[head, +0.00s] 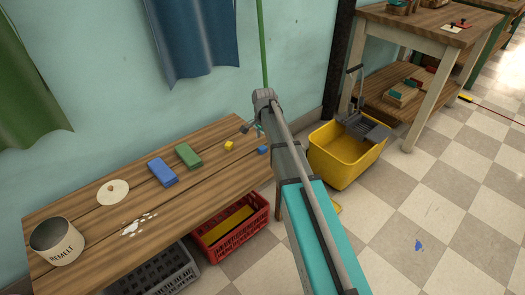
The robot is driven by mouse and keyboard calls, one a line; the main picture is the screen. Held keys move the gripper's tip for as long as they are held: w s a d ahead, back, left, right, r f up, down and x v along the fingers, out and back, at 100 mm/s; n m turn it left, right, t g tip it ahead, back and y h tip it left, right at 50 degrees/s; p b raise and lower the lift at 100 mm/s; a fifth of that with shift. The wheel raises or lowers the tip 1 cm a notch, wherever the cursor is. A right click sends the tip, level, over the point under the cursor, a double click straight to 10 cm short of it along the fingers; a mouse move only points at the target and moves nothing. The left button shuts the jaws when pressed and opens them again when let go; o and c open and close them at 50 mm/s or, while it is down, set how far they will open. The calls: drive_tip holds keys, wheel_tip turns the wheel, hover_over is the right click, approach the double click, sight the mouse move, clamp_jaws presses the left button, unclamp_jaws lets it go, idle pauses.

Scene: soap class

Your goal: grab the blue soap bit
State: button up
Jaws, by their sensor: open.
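A small blue soap bit (262,149) lies on the wooden table near its right end. A small yellow bit (229,145) lies to its left. A larger blue bar (162,172) and a green bar (188,155) lie side by side further left on the table. My arm link passes just right of the blue bit.
The wooden table (90,217) also holds a pot marked REMELT (57,243), a round lid (113,192) and white flakes (138,225). A red crate (238,231) and a grey crate (165,277) sit below. A yellow mop bucket (340,158) stands right.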

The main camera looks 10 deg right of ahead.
sight(262, 148)
drive_tip(key=shift+w+a+f+b, duration=0.1)
drive_tip(key=shift+w+f+b, duration=0.05)
drive_tip(key=shift+f+b, duration=0.65)
drive_tip(key=shift+w+a+f+b, duration=0.1)
drive_tip(key=shift+f+b, duration=0.55)
drive_tip(key=shift+f, duration=0.15)
drive_tip(key=shift+f+b, duration=0.95)
drive_tip(key=shift+b, duration=0.05)
drive_tip(key=c, duration=0.9)
